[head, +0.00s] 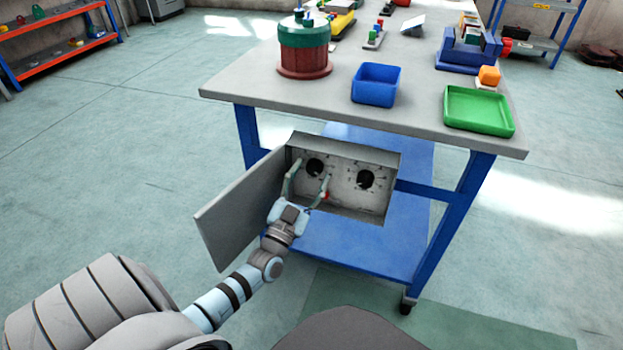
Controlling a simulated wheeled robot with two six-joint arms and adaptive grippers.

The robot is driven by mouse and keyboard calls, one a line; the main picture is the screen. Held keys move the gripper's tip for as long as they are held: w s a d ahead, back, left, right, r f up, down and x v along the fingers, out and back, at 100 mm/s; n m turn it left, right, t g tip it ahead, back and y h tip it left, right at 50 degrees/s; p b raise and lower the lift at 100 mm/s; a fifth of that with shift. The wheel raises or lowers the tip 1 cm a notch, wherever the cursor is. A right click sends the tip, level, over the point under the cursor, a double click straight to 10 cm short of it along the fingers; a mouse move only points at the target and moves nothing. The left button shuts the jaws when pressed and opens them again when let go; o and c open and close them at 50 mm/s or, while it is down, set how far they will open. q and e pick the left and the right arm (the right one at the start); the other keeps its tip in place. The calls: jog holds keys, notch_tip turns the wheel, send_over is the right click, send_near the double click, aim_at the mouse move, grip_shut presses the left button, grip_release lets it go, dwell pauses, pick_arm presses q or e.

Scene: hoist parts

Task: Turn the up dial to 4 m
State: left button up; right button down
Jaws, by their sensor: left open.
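A grey control box (392,158) with its door (238,208) swung open to the left sits under the table top. Inside are two dark round dials, a left dial (315,167) and a right dial (365,180), with marks around them too small to read. I cannot tell which is the up dial or where either points. My left gripper (308,172) is open in front of the box, its fingers spread near the left dial. I cannot tell whether it touches the dial. A small red spot shows by the right finger. My right gripper is not in view.
The grey table (420,120) on blue legs stands above the box. On it are a blue bin (376,84), a green tray (478,109) and a green-and-red drum (304,50). The open door stands close left of my left arm. The floor (130,140) on the left is clear.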

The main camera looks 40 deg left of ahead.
pick_arm(q)
jog(key=shift+w+r, duration=0.15)
jog(key=shift+w, duration=0.15)
